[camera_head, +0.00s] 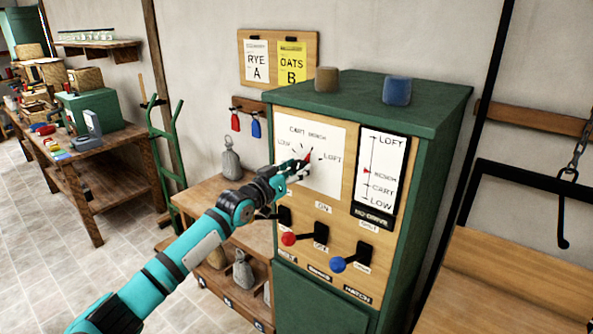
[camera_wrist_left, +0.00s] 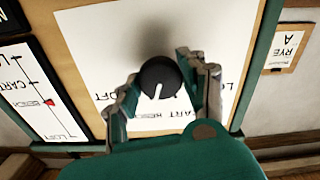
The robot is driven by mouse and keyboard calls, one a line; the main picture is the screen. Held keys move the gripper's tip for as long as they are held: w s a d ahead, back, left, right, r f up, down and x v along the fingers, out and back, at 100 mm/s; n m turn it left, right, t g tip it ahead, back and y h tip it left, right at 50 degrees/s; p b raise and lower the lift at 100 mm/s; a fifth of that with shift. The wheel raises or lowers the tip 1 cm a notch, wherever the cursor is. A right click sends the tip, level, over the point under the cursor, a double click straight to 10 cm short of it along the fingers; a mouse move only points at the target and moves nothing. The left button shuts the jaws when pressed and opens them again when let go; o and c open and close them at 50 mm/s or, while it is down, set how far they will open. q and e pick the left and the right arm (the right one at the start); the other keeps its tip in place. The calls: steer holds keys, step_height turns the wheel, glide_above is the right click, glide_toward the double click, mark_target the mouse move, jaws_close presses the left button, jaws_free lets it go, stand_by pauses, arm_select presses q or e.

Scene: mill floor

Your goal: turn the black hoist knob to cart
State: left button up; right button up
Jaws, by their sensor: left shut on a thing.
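The black hoist knob (camera_wrist_left: 159,76) is round with a white pointer line, set on a white dial plate (camera_head: 322,180). The plate carries CART, BENCH and LOFT marks and a partly hidden one at left. In the wrist view, which is upside down, the pointer aims at the printed words, near BENCH. My left gripper (camera_wrist_left: 163,92) is shut on the knob, one finger on each side. In the head view the gripper (camera_head: 294,170) largely hides the knob. The gauge (camera_head: 382,177) beside it has its red marker at BENCH. My right gripper is out of view.
The dial is on a green cabinet (camera_head: 424,105). Below it are a red-knobbed lever (camera_head: 289,239) and a blue-knobbed lever (camera_head: 338,264), near my left forearm. A brown block (camera_head: 326,80) and a blue block (camera_head: 397,90) stand on top. A hook (camera_head: 563,240) hangs at right.

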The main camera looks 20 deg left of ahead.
arm_select(q)
steer(key=n, duration=0.4)
steer(key=shift+n+p, duration=0.3)
steer(key=shift+n, duration=1.5)
steer(key=o, duration=1.2)
steer(key=v, duration=1.2)
